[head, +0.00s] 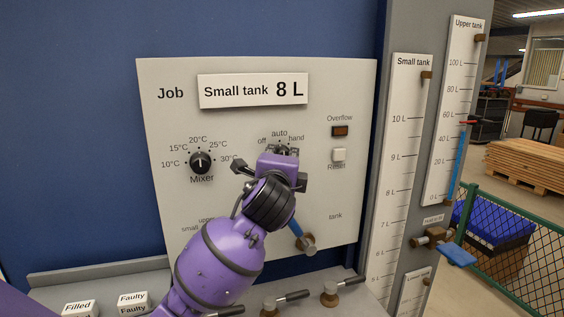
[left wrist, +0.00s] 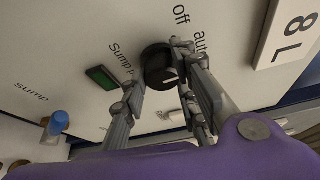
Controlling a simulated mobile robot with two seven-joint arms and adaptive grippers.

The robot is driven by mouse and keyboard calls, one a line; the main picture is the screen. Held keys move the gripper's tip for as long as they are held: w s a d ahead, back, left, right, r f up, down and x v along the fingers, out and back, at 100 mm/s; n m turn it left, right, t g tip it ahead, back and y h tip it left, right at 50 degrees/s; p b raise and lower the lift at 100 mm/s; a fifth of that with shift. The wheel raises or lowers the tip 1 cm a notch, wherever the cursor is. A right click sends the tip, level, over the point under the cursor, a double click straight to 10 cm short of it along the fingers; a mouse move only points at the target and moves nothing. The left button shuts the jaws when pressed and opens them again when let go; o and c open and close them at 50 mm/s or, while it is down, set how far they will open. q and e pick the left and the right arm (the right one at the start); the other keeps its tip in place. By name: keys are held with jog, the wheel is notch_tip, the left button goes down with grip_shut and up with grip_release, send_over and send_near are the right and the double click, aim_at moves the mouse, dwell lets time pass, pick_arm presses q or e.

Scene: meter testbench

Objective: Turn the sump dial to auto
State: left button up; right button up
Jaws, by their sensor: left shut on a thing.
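In the head view my left gripper (head: 281,153) reaches up to the grey panel, just under the off, auto and hand labels, and covers most of the sump dial. In the left wrist view the round black sump dial (left wrist: 157,64) shows between the two fingers of my left gripper (left wrist: 160,78). The gripper is shut on the dial. The right finger covers part of that label, so the exact setting is hard to tell. My right gripper is not in view.
The mixer dial (head: 200,162) is left of my gripper. The overflow lamp (head: 339,131) and reset button (head: 339,155) are close on its right. A blue-handled valve (head: 307,244) is below. A green lamp (left wrist: 102,77) shows beside the dial in the wrist view.

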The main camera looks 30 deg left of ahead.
pick_arm(q)
jog(key=shift+w+f+m+g, duration=0.1)
jog(key=shift+f+m+g, duration=0.2)
jog(key=shift+f, duration=0.45)
jog(key=o, duration=0.9)
jog(key=shift+o, duration=0.4)
jog(key=shift+r, duration=0.15)
jog(key=shift+r, duration=0.3)
jog(key=v, duration=0.7)
jog(key=shift+s, duration=0.3)
jog(key=shift+d, duration=0.1)
